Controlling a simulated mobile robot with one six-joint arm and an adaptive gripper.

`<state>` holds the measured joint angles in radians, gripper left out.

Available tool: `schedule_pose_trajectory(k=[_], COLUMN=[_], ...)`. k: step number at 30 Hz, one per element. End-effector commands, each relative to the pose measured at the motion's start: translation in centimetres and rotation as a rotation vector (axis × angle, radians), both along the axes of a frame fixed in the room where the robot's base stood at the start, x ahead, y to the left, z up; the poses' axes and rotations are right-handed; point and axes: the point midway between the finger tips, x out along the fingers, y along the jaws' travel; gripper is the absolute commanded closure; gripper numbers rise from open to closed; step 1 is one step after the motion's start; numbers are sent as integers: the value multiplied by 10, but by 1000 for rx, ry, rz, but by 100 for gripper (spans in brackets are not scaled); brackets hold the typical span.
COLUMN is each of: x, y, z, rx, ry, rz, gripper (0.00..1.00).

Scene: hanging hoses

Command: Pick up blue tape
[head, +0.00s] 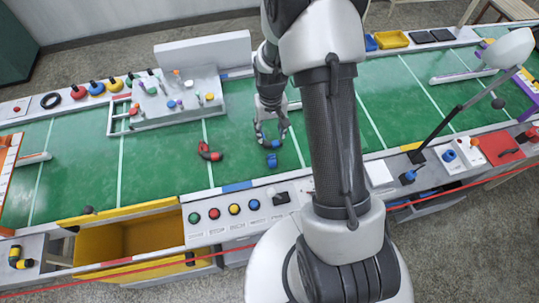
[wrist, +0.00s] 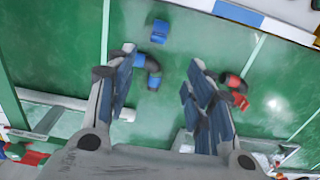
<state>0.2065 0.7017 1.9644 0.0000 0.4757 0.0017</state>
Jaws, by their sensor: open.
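A small blue piece (head: 272,161) lies on the green mat just in front of my gripper; it also shows at the top of the wrist view (wrist: 160,31). It looks like the blue tape, but it is too small to be sure. My gripper (head: 271,141) points down over the mat, open and empty; its fingers also show in the wrist view (wrist: 162,58). A blue and black elbow piece (wrist: 149,68) is seen between the fingers, near the left fingertip, and the finger hides part of its edge.
A red and black elbow (head: 208,152) lies left of my gripper; it shows beside the right finger in the wrist view (wrist: 235,88). A white stand with pegs (head: 178,97) is at the back left. A yellow open drawer (head: 125,238) and coloured buttons (head: 234,209) line the front edge.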

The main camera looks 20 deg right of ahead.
Motion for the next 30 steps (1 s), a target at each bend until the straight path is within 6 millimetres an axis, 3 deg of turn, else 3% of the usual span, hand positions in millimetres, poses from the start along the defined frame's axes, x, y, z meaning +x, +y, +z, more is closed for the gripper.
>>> schedule_pose_trajectory(k=[3,12,23,30], x=[-1,-2,-2,-7], y=[0,0,0,-2], z=[-29,-91,-116,-152], rx=[1,1,0,0], ry=[4,3,0,2], rz=[0,0,0,1], gripper=[52,52,52,52])
